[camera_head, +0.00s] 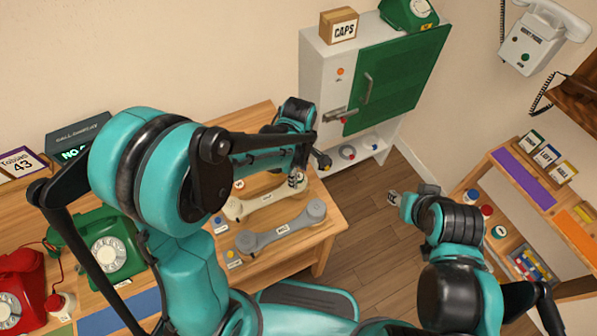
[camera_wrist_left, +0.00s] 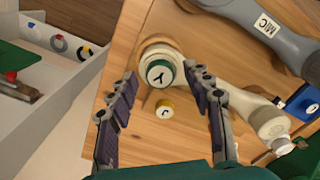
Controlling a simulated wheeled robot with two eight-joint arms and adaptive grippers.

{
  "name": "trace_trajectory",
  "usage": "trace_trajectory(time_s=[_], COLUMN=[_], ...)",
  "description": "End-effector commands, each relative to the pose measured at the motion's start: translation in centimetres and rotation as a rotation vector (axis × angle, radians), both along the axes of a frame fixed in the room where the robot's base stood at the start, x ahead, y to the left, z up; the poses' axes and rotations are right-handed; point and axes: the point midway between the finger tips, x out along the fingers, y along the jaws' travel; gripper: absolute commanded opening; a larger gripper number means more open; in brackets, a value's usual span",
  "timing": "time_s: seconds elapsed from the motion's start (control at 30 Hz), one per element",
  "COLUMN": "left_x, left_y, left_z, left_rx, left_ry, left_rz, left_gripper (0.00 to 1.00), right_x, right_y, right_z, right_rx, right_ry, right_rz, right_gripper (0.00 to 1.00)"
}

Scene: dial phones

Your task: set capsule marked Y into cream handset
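The cream handset (camera_head: 262,201) lies on the wooden table, and it also shows in the left wrist view (camera_wrist_left: 245,104). The capsule marked Y (camera_wrist_left: 158,73), white-faced with a green ring, is at the handset's near round end. I cannot tell how deep it sits there. My left gripper (camera_wrist_left: 163,100) is open, its two fingers apart on either side of the capsule's end, and nothing is clearly gripped. In the head view my left gripper (camera_head: 298,180) is over the handset's right end. My right gripper (camera_head: 394,198) hangs over the floor; its fingers are too small to judge.
A grey handset (camera_head: 282,231), labelled MIC in the wrist view, lies parallel. A green phone (camera_head: 110,243) and red phone (camera_head: 22,290) stand left. A white cabinet (camera_head: 322,75) with a green door stands behind the table.

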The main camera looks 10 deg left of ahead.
Motion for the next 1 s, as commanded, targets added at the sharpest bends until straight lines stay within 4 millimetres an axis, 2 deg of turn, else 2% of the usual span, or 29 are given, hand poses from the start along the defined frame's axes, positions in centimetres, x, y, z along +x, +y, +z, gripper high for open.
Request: trace_trajectory(time_s=[0.27,0.37,0.47,0.8,1.0], left_x=[0.0,0.0,0.0,0.0,0.0], left_y=[0.0,0.0,0.0,0.0,0.0], left_z=[0.1,0.8,2.4,9.5,11.7], left_rx=[0.000,0.000,0.000,0.000,0.000], left_ry=[0.000,0.000,0.000,0.000,0.000], left_rz=[0.000,0.000,0.000,0.000,0.000], left_gripper=[0.52,0.52,0.52,0.52,0.52], right_x=[0.0,0.0,0.0,0.0,0.0], right_y=[0.0,0.0,0.0,0.0,0.0], right_z=[0.0,0.0,0.0,0.0,0.0], right_rx=[0.000,0.000,0.000,0.000,0.000], right_ry=[0.000,0.000,0.000,0.000,0.000], right_rz=[0.000,0.000,0.000,0.000,0.000], right_gripper=[0.40,0.40,0.40,0.40,0.40])
